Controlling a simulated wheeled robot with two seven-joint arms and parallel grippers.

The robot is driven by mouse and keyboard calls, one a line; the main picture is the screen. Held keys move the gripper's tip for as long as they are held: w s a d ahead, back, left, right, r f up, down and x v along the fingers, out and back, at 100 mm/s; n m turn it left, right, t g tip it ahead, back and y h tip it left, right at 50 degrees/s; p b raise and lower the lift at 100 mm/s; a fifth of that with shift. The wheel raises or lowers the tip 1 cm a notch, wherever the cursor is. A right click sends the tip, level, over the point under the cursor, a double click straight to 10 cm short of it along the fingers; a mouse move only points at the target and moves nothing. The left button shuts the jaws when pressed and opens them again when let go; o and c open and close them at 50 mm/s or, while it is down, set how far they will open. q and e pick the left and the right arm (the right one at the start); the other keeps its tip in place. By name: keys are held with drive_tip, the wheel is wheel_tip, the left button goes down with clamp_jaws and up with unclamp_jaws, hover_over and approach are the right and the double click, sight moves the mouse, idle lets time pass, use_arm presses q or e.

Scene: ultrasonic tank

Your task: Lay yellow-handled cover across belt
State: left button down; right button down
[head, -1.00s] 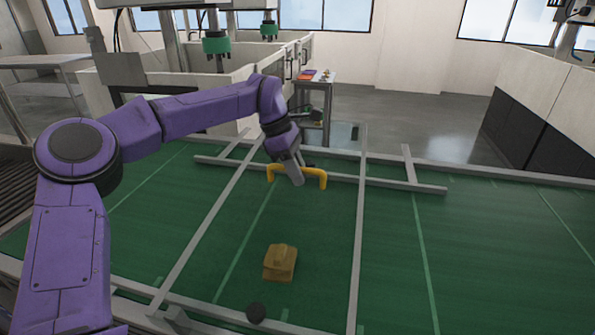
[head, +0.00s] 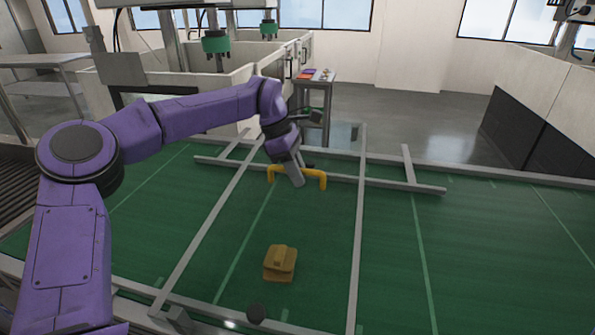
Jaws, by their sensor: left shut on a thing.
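The cover's yellow handle (head: 312,175) shows near the far edge of the green belt (head: 470,260). My left gripper (head: 297,178) is at the middle of this handle and is shut on it. Below and around the handle, grey bars (head: 359,230) run across the belt from front to back. I cannot tell which bars belong to the cover or whether it touches the belt. My right gripper is not in view.
A grey rail (head: 400,184) runs along the far side. A small table (head: 318,82) stands beyond. The belt's right part is clear.

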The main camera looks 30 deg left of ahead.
use_arm(q)
drive_tip(key=shift+f+b, duration=0.75)
drive_tip(key=shift+f, duration=0.55)
idle(0.9)
drive_tip(key=c, duration=0.9)
unclamp_jaws()
drive_tip(key=v, duration=1)
drive_tip(key=shift+r, duration=0.3)
drive_tip(key=shift+s, duration=0.1)
